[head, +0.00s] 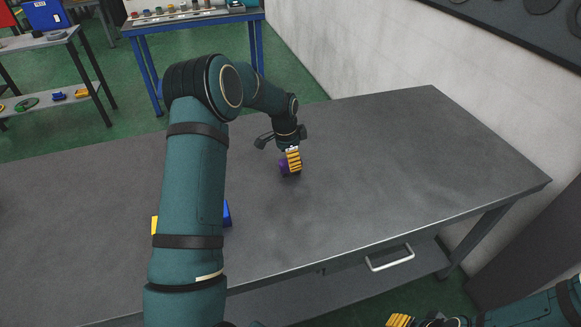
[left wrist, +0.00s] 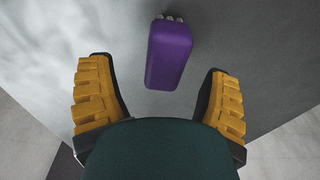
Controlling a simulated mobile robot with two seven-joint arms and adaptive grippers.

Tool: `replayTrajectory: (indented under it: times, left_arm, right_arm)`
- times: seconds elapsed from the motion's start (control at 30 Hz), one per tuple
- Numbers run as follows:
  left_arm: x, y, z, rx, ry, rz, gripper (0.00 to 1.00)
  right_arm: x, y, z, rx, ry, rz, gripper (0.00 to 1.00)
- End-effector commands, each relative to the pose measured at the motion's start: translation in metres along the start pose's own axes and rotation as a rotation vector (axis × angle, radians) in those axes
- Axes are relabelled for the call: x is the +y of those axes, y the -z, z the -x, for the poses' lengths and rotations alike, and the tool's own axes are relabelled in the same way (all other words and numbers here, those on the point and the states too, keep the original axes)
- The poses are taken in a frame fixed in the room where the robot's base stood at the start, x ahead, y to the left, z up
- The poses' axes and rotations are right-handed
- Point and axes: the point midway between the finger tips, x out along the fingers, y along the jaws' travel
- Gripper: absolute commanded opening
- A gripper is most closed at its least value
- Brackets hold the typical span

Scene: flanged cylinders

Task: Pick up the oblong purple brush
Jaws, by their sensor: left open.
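The oblong purple brush (left wrist: 169,55) lies on the grey table, with pale bristle tips at its upper end in the left wrist view. My left gripper (left wrist: 160,68) is open, its yellow-padded fingers apart on either side of the brush's line, with gaps to both. In the head view the gripper (head: 292,160) points down over the table, and the brush (head: 284,168) shows partly behind its finger. My right gripper (head: 400,320) is only partly in view at the bottom edge, away from the brush; its opening cannot be made out.
A blue object (head: 227,213) and a yellow object (head: 154,225) sit on the table, mostly hidden by my left arm. The grey table (head: 400,180) is clear to the right of the brush. A wall stands along its far right side. A blue-legged bench (head: 190,22) stands behind.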

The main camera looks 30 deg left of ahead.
Motion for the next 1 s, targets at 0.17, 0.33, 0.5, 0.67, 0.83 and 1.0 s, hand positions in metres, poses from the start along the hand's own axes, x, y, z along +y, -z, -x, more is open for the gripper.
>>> replayTrajectory:
  times: [0.17,0.33,0.5,0.67,0.83,1.0]
  left_arm:
    - [-0.002,-0.002,-0.019,-0.001,-0.002,0.001,0.78]
    - [-0.005,-0.003,-0.043,-0.001,-0.001,0.002,0.78]
    - [-0.005,-0.003,-0.051,0.000,0.000,0.001,0.78]
    - [-0.005,-0.002,-0.050,0.000,0.000,0.001,0.71]
    - [-0.005,-0.002,-0.050,0.000,0.000,0.001,0.12]
    - [-0.005,-0.002,-0.050,0.000,0.000,0.001,0.01]
  right_arm:
    - [0.001,-0.001,-0.002,-0.001,0.000,0.001,0.47]
    - [0.001,-0.002,-0.004,-0.003,0.000,0.001,0.47]
    - [0.001,-0.002,-0.004,-0.004,0.001,0.001,0.47]
    - [0.001,-0.002,-0.004,-0.004,0.000,0.001,0.47]
    - [0.001,-0.002,-0.004,-0.004,0.000,0.001,0.47]
    - [0.001,-0.002,-0.004,-0.004,0.000,0.001,0.47]
